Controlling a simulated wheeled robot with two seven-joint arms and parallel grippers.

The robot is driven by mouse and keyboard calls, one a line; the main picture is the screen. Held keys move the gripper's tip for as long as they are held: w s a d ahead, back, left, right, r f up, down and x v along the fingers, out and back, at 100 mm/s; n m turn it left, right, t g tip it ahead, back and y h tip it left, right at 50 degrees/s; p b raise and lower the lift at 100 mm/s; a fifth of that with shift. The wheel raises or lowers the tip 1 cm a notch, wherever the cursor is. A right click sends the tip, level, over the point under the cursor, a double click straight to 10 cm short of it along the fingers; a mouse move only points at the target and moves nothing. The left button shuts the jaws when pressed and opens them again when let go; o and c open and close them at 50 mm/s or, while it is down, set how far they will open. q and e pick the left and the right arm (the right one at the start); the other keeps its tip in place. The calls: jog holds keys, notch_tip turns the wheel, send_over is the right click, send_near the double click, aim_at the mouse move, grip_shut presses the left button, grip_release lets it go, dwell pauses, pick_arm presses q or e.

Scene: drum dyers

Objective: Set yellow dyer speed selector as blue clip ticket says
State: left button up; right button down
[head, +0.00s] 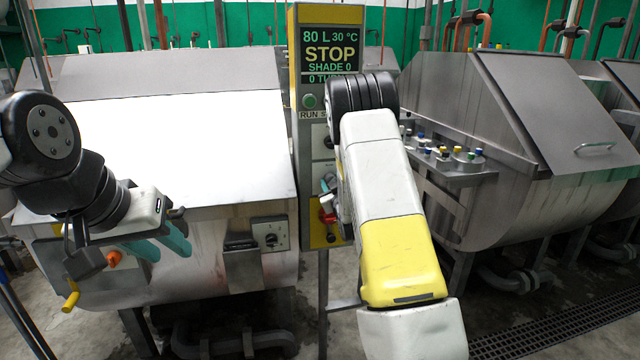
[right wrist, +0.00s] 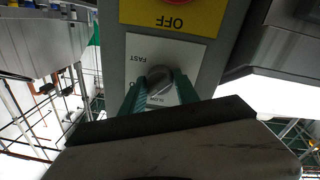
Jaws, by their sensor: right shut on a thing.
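The speed selector (right wrist: 158,76) is a grey round knob on a pale plate in the right wrist view, with upside-down FAST and SLOW labels. My right gripper (right wrist: 159,92) is shut on it, one teal finger on each side. Where its pointer stands cannot be told. The control post (head: 294,80) has a yellow border and a display reading 80 L, 30 °C, STOP, SHADE 0. My left gripper (head: 160,246) is open and empty before the left drum. I cannot make out a blue clip ticket.
A red switch (head: 327,216) on a yellow OFF plate sits just below the selector plate. The left drum dyer (head: 170,110) carries a small dial box (head: 269,234). The right drum dyer (head: 540,110) has a shelf of coloured-topped containers (head: 450,156). Pipes run low beneath.

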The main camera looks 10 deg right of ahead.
jog(key=n, duration=0.4)
jog(key=shift+a+f+n, duration=0.1)
jog(key=shift+a+n, duration=0.05)
jog(key=shift+n, duration=2.15)
jog(key=shift+f, duration=0.1)
jog(key=c, duration=1)
grip_release()
jog(key=shift+o, duration=0.3)
jog(key=shift+s, duration=0.1)
jog(key=s, duration=0.7)
jog(key=shift+s, duration=0.35)
